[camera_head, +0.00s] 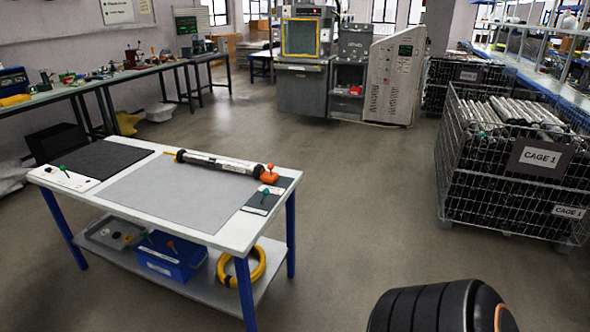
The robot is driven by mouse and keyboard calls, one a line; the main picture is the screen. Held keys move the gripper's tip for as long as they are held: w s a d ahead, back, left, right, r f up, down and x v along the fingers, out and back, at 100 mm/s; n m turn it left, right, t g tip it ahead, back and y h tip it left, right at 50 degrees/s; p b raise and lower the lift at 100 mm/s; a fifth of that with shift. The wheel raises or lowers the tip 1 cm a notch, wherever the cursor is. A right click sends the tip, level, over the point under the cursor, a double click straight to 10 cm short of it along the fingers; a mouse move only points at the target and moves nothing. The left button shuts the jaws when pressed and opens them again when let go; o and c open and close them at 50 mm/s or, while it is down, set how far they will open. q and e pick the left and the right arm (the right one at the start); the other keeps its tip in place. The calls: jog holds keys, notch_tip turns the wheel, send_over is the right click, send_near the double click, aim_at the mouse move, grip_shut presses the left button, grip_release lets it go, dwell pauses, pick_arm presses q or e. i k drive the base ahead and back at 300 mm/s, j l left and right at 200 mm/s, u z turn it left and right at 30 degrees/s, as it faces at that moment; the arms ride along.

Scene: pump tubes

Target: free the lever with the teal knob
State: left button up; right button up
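A workbench (215,235) with a pale top and blue legs stands at the left. A white-and-black pump tube (222,163) lies across its far side, its right end at an orange clamp (269,176). A small lever with a teal-looking knob (265,190) stands on a dark plate (258,205) at the bench's right front. Another small lever with a green knob (63,168) stands on a white plate (66,178) at the left end. The two knob colours are hard to tell apart at this size. Neither gripper is in view.
A blue bin (170,265) and yellow hose coil (241,264) sit on the bench's lower shelf. A wire cage (508,195) of tubes stands at the right. The floor (360,200) between bench and cage is clear.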

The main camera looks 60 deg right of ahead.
aim_at(266, 192)
jog(key=z, duration=1.65)
jog(key=i+l+u, duration=0.25)
jog(key=i, duration=0.35)
jog(key=i+l+u, duration=0.25)
jog(key=i, duration=0.3)
jog(key=i+l+u, duration=0.25)
jog(key=i+l, duration=0.25)
